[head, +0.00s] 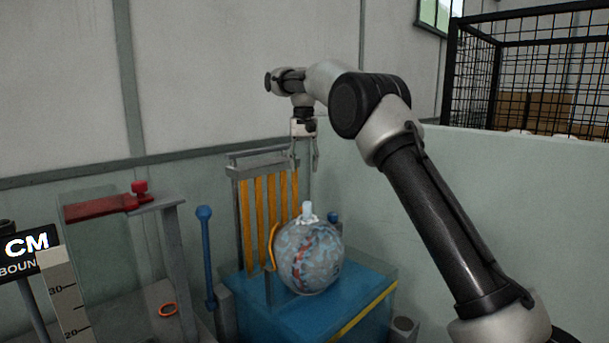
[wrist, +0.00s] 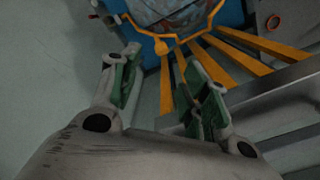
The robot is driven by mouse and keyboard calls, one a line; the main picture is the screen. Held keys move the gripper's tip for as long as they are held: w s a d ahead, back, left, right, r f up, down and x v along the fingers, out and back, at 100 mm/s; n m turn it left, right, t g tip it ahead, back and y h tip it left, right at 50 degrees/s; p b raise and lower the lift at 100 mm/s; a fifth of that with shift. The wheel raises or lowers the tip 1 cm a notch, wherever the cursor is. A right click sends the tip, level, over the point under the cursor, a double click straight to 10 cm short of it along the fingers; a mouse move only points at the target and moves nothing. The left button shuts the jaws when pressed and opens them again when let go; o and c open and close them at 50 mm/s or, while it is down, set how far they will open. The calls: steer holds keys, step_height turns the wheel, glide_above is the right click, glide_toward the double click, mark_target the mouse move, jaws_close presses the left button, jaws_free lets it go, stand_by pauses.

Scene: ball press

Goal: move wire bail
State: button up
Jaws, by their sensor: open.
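The wire bail (head: 272,246) is a thin orange-yellow curve at the left side of a mottled grey-blue ball (head: 312,262) with red streaks. In the wrist view the wire bail (wrist: 203,31) runs around the near edge of the ball (wrist: 172,10), with a small rounded knob in it. My gripper (head: 304,166) points down above the ball, in front of the upright rack, with its fingers apart. In the wrist view my gripper (wrist: 158,62) is open and empty, and the bail's knob shows beyond and between the fingertips.
The ball sits on a blue base (head: 350,290) with a clear cover. Yellow bars (head: 262,215) stand in a grey rack behind it. A blue post (head: 207,255) stands left. A red-handled stand (head: 100,207), an orange ring (head: 168,310) and a measuring sign (head: 28,245) are farther left.

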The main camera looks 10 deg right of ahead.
steer(key=shift+c, duration=0.3)
steer(key=shift+d, duration=0.2)
steer(key=c, duration=0.3)
steer(key=shift+m, duration=0.5)
steer(key=d+r, duration=0.1)
steer(key=d, duration=0.3)
steer(key=d+r, duration=0.1)
steer(key=shift+w+d+r, duration=0.1)
steer(key=shift+d+r, duration=0.25)
steer(key=shift+d, duration=0.05)
jaws_close()
steer(key=s+d+f+m+t+y, duration=0.2)
steer(key=s+d+m+y, duration=0.25)
steer(key=s+d, duration=0.35)
steer(key=w+a+f+m+t+y, duration=0.2)
steer(key=w+a+f+y, duration=0.1)
steer(key=w+a+f, duration=0.5)
steer(key=a+f, duration=0.3)
steer(key=f, duration=0.3)
steer(key=shift+w+t, duration=0.2)
steer(key=shift+t, duration=0.2)
